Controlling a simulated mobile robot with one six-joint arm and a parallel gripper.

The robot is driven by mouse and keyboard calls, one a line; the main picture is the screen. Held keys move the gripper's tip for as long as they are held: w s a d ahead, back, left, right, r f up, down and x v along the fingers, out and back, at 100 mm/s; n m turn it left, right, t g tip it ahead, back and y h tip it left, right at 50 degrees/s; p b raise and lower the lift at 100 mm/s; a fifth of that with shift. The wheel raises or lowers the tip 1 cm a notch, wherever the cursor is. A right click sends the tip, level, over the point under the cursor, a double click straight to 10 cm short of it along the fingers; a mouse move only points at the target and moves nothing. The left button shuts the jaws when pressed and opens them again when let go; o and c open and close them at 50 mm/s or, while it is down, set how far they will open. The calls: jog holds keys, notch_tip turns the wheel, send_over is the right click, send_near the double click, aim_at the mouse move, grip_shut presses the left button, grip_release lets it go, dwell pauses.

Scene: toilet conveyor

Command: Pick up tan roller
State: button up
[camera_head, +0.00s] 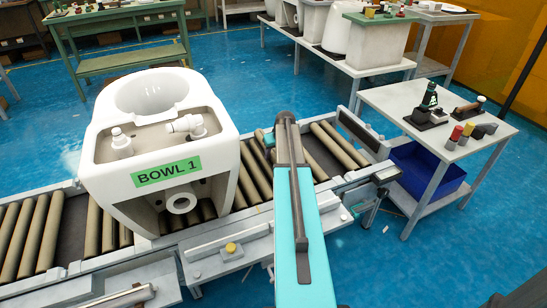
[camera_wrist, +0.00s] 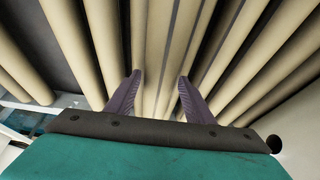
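Several tan rollers (camera_head: 339,147) lie across the conveyor in the head view; which one the task means I cannot tell. In the wrist view tan rollers fill the picture, with one roller (camera_wrist: 158,45) running between my fingers. My gripper (camera_wrist: 159,77) has two purple fingers spread apart over the rollers. It looks open, with gaps visible inside the fingers; contact with a roller cannot be judged. In the head view my teal arm hides the gripper.
A white toilet bowl (camera_head: 160,140) labelled "BOWL 1" stands on the conveyor left of my arm. A wide dark gap (camera_head: 73,225) shows between rollers farther left. A grey table (camera_head: 437,115) with small tools stands right, above a blue bin (camera_head: 425,172).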

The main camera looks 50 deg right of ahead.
grip_shut()
jog(key=shift+r, duration=0.15)
jog(key=shift+r+p, duration=0.55)
jog(key=shift+r, duration=4.4)
